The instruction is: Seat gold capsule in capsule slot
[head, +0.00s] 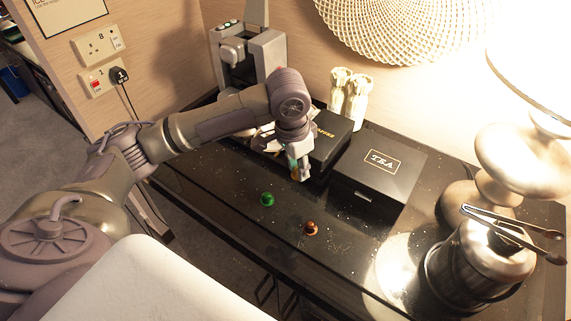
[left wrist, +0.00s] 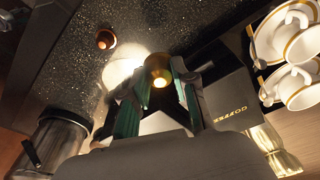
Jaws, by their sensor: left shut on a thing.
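My left gripper (head: 300,172) is above the dark counter, in front of the coffee box. In the left wrist view its fingers (left wrist: 157,85) are closed around the gold capsule (left wrist: 158,70), whose round end sticks out beyond the fingertips. In the head view the capsule is mostly hidden by the fingers. The grey coffee machine (head: 251,58) stands at the back left of the counter, behind my left arm. I cannot make out its capsule slot. My right gripper is in neither view.
A green capsule (head: 267,199) and a copper capsule (head: 311,228) lie on the counter. The black coffee box (head: 328,138) and tea box (head: 380,167) stand behind. A metal bucket (head: 470,262) with tongs and a lamp (head: 530,155) are at right. Cups (left wrist: 301,88) show in the wrist view.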

